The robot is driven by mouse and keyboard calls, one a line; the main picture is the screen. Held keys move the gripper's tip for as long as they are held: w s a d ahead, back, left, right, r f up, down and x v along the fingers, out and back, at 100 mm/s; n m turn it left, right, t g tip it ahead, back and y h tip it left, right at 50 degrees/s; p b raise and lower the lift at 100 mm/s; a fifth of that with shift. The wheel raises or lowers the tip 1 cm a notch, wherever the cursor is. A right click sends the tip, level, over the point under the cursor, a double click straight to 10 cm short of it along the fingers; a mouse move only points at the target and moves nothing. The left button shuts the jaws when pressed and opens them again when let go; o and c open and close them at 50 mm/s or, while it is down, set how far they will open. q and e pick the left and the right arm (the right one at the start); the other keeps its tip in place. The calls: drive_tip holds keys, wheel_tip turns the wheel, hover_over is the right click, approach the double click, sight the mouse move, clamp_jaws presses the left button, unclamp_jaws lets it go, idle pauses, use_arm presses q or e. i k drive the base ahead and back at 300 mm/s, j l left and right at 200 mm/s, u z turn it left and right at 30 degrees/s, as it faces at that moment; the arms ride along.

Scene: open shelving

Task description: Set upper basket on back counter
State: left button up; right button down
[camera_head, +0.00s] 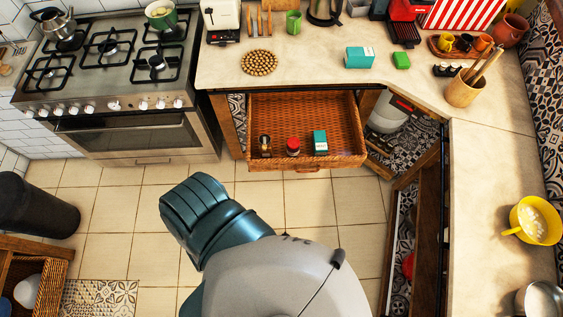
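The upper basket (340,160) is a brown wicker drawer-like basket. It sits under the back counter (305,48) and sticks out from its bay toward the open floor. Inside it, near its front, stand a small brown jar (265,145), a red-capped jar (293,147) and a teal box (320,142). The back counter is beige stone. Neither of my grippers can be made out. A grey and teal part of my own body fills the bottom middle, apart from the basket in the picture.
The counter holds a round trivet (259,63), a teal box (359,57), a green block (401,61) and a utensil pot (463,90). Bare stone lies between trivet and teal box. A stove (110,65) stands left, a dark bin (35,207) lower left. Tiled floor is open before the basket.

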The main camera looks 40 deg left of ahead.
sight(282, 116)
drive_tip(key=k+u, duration=0.1)
drive_tip(key=u, duration=0.85)
